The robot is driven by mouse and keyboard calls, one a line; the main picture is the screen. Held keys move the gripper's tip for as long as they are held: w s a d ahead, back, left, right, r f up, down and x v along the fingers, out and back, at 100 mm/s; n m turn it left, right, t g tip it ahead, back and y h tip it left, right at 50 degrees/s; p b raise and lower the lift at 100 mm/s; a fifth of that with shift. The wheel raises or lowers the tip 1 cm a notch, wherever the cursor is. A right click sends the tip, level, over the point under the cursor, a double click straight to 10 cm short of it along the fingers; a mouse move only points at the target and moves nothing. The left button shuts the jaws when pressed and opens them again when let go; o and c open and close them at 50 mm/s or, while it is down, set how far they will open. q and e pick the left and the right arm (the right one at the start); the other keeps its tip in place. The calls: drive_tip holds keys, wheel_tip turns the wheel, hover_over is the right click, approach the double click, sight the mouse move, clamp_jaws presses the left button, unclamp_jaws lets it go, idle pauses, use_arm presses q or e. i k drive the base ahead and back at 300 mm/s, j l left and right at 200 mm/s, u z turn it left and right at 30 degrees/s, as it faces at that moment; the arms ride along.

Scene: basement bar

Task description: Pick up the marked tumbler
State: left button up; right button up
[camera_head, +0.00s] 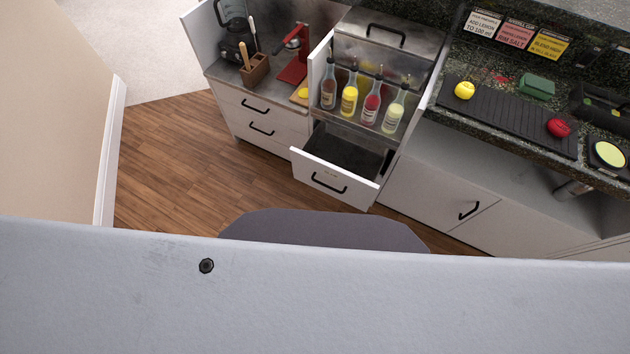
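I cannot make out a marked tumbler in the head view. Neither of my grippers is in view, so I cannot see whether they hold anything. A broad pale surface with a dark round fastener fills the bottom of the view and hides what is behind it.
An open drawer (333,182) juts out below several sauce bottles (349,97). A dark blender (236,40) and red press (294,62) stand left. The right counter holds a black mat (500,110), yellow fruit (464,90), red fruit (559,127) and green block (537,86). Wooden floor (180,170) is clear.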

sight(566, 122)
drive_tip(key=z, duration=1.65)
